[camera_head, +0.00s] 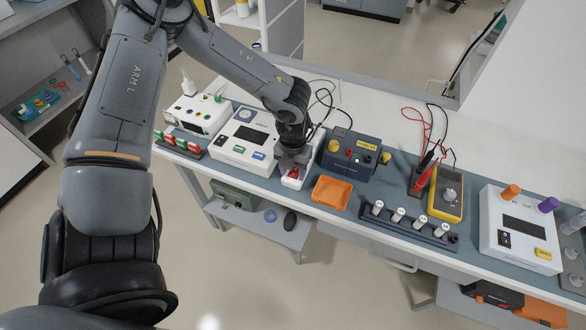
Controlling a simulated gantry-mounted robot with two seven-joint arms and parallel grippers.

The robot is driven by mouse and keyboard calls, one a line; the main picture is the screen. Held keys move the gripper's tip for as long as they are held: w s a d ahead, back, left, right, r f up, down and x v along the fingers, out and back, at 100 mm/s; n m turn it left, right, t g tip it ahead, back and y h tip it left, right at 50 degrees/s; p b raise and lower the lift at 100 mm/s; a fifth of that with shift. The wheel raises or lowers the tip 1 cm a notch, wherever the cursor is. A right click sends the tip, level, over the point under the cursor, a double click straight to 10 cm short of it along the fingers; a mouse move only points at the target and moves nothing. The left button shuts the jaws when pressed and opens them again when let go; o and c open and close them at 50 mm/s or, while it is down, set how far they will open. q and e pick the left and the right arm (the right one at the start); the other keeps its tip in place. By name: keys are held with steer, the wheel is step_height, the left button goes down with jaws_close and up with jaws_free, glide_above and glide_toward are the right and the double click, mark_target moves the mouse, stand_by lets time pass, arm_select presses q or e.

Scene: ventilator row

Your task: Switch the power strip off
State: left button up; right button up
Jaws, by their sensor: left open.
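The power strip (288,184) is a white strip on the bench, between a white instrument and a dark grey box. A red switch (293,173) shows at its near end. My left gripper (292,167) is open and points down right over the switch end of the strip. The gripper covers part of the strip, and I cannot tell whether the fingers touch the switch. Whether the switch is on or off is too small to tell. My right gripper is not in view.
A white instrument (240,152) stands close left of the gripper. The dark grey box (350,157) with yellow knobs stands close right. A black holder with white vials (408,226) and a yellow meter (446,199) stand further right.

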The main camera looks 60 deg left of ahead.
arm_select(q)
jaws_close()
steer(key=b, duration=0.1)
steer(key=g+h+b, duration=0.1)
steer(key=b, duration=0.1)
steer(key=shift+w+a+f, duration=0.2)
steer(key=shift+w, duration=0.05)
steer(key=shift+w+a+r+g+h+b, duration=0.1)
steer(key=shift+r+g+h+b, duration=0.25)
steer(key=shift+g+b, duration=0.3)
jaws_free()
steer(key=shift+r, duration=0.1)
